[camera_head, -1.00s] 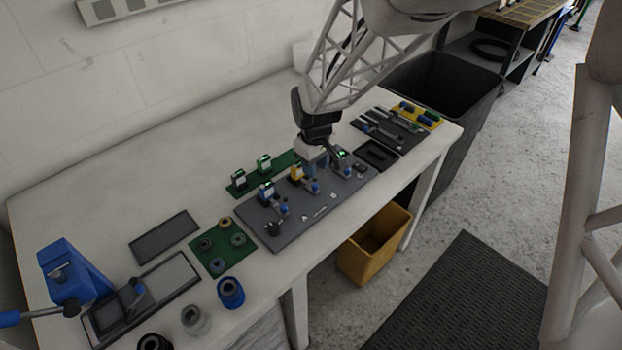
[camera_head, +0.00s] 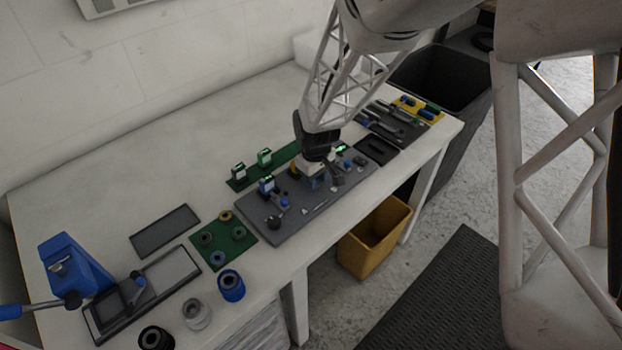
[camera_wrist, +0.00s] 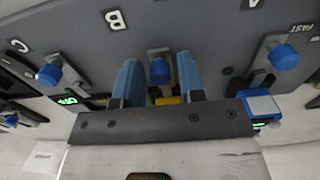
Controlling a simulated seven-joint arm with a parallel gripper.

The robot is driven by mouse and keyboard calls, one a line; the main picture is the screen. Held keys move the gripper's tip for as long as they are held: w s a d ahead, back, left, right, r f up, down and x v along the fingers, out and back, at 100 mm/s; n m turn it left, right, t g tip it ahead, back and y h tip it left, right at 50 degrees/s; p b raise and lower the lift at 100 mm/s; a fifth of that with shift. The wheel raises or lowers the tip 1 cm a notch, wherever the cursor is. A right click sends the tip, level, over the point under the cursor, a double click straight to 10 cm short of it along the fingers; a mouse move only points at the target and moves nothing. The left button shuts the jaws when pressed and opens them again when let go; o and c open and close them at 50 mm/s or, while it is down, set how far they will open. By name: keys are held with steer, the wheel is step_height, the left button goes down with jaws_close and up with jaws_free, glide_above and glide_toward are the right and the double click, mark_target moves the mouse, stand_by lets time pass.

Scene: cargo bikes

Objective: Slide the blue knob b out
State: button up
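In the wrist view, blue knob b (camera_wrist: 160,71) sits on a metal slide beside the white letter B on the grey board (camera_wrist: 212,22). My gripper (camera_wrist: 160,75) has its two blue fingers on either side of this knob, with a narrow gap visible on each side. The fingers are open. A yellow part (camera_wrist: 168,100) shows behind the knob, partly hidden by the gripper. In the head view, my gripper (camera_head: 313,182) is low over the middle of the grey board (camera_head: 262,222) and hides knob b.
Neighbouring blue knobs stand at the left (camera_wrist: 49,75) and right (camera_wrist: 283,57) in the wrist view. Green plates, a blue hand press (camera_head: 75,270) and dark trays share the bench. A yellow bin (camera_head: 375,238) stands below the front edge. The back left bench is clear.

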steer(key=shift+c, duration=0.4)
steer(key=c, duration=0.5)
steer(key=shift+s+d, duration=0.1)
steer(key=shift+s, duration=0.05)
steer(key=shift+s+d, duration=0.5)
steer(key=shift+d, duration=0.05)
steer(key=o, duration=0.6)
steer(key=shift+r, duration=2.25)
